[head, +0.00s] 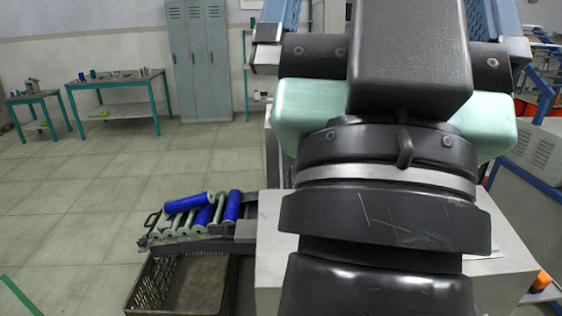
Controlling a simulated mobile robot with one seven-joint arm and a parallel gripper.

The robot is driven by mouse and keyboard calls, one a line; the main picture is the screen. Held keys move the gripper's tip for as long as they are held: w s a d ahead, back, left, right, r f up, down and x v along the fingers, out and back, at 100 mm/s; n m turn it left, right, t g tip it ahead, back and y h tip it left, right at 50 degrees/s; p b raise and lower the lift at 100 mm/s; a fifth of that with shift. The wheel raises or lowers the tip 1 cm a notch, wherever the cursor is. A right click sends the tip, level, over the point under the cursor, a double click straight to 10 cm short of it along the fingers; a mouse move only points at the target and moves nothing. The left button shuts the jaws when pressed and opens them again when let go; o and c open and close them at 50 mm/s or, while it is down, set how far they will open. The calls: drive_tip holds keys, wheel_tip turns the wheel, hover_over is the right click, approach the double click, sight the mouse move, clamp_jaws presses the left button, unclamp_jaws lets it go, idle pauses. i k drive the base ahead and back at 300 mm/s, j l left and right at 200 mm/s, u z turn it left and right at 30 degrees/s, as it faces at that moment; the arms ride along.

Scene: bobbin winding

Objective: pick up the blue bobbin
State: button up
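Several blue bobbins lie in a shallow grey metal tray (205,244) at lower left of the head view. One blue bobbin (187,202) lies across the top of the others at the back left. Another blue bobbin (232,206) lies lengthwise at the right of the group. A third blue bobbin (203,215) sits between them, partly covered. Pale green and grey bobbins (185,222) lie among them. My arm fills the middle and right of the view. My gripper does not show, so its opening and distance from the bobbins cannot be seen.
A dark perforated crate (145,287) stands below the tray. A pale machine cabinet (268,270) is right of the tray, partly behind my arm. Green-legged tables (118,77) and grey lockers (198,65) stand at the back. The tiled floor at left is clear.

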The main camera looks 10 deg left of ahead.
sight(208, 198)
drive_tip(key=i+j, duration=0.3)
drive_tip(key=j, duration=0.2)
drive_tip(key=i+j, duration=0.35)
drive_tip(key=j, duration=0.15)
drive_tip(key=i+j, duration=0.3)
drive_tip(key=j, duration=0.15)
drive_tip(key=i+j, duration=0.3)
drive_tip(key=j, duration=0.2)
drive_tip(key=i+j, duration=0.35)
drive_tip(key=j, duration=0.15)
drive_tip(key=i+j, duration=0.3)
drive_tip(key=j, duration=0.2)
